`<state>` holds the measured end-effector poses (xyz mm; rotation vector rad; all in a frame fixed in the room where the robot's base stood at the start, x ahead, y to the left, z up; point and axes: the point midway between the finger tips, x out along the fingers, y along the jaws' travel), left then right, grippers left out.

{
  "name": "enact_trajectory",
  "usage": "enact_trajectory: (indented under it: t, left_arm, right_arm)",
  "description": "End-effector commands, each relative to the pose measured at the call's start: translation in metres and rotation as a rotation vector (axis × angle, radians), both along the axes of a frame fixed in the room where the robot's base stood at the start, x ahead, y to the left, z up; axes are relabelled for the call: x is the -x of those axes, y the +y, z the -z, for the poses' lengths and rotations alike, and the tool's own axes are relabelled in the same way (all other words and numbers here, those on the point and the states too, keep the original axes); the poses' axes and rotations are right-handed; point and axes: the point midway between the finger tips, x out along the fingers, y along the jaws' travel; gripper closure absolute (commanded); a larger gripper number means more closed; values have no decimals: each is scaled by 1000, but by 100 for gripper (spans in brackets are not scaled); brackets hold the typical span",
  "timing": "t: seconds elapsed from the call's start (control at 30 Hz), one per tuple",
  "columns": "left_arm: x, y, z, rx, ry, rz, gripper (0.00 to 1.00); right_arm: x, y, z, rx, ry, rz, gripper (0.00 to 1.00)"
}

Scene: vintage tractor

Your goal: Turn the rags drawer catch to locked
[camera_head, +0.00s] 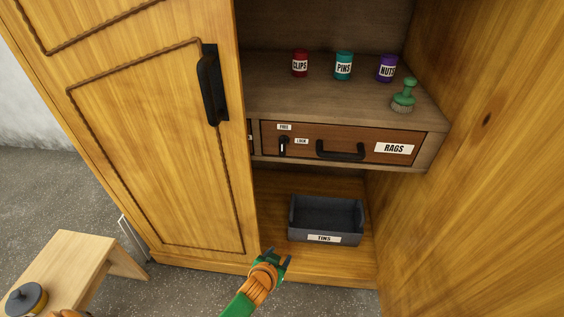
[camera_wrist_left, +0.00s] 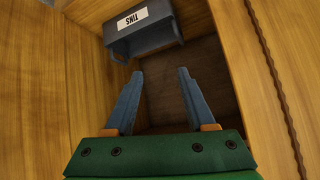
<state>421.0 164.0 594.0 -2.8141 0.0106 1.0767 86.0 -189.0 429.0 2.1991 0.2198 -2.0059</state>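The rags drawer (camera_head: 350,141) is a brown front with a RAGS label and a black bar handle, and it looks closed. Its catch (camera_head: 283,147) is a small dark lever with a white mark at the drawer's left end. The lever stands about upright, below the FREE label (camera_head: 284,127) and left of the LOCK label (camera_head: 301,141). My left gripper (camera_head: 275,256) is low in front of the cabinet, well below the drawer and apart from it. In the left wrist view its two fingers (camera_wrist_left: 155,75) are spread with nothing between them.
A grey TINS bin (camera_head: 325,239) stands on the cabinet floor. Red, teal and purple tins and a green brush (camera_head: 403,96) stand on the shelf above the drawer. A wooden door (camera_head: 150,120) covers the left; a side panel bounds the right. A wooden stool (camera_head: 75,265) stands lower left.

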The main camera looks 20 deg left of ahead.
Motion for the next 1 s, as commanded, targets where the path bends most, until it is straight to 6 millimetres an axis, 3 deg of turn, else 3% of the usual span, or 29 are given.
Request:
enact_trajectory:
  t: [0.03, 0.1, 0.2, 0.3, 0.4, 0.7, 1.0]
  left_arm:
    - [-51, 4, -33, 2, -171, -44, 45]
    - [-95, 16, -107, 7, -387, -118, 45]
    - [-118, 34, -192, 21, -613, -210, 45]
    - [-121, 46, -237, 30, -726, -263, 45]
    - [-130, 52, -250, 30, -753, -274, 45]
    - [-178, 65, -248, 30, -748, -272, 45]
    - [-188, 68, -249, 30, -744, -271, 45]
  right_arm:
    - [0, 0, 33, 0, 0, 0, 50]
    - [0, 0, 49, 0, 0, 0, 50]
    - [0, 0, 62, 0, -1, 0, 50]
    - [0, 0, 66, 0, -1, 0, 50]
    - [0, 0, 65, 0, 0, 0, 50]
    - [0, 0, 74, 0, 0, 0, 50]
    - [0, 0, 75, 0, 0, 0, 50]
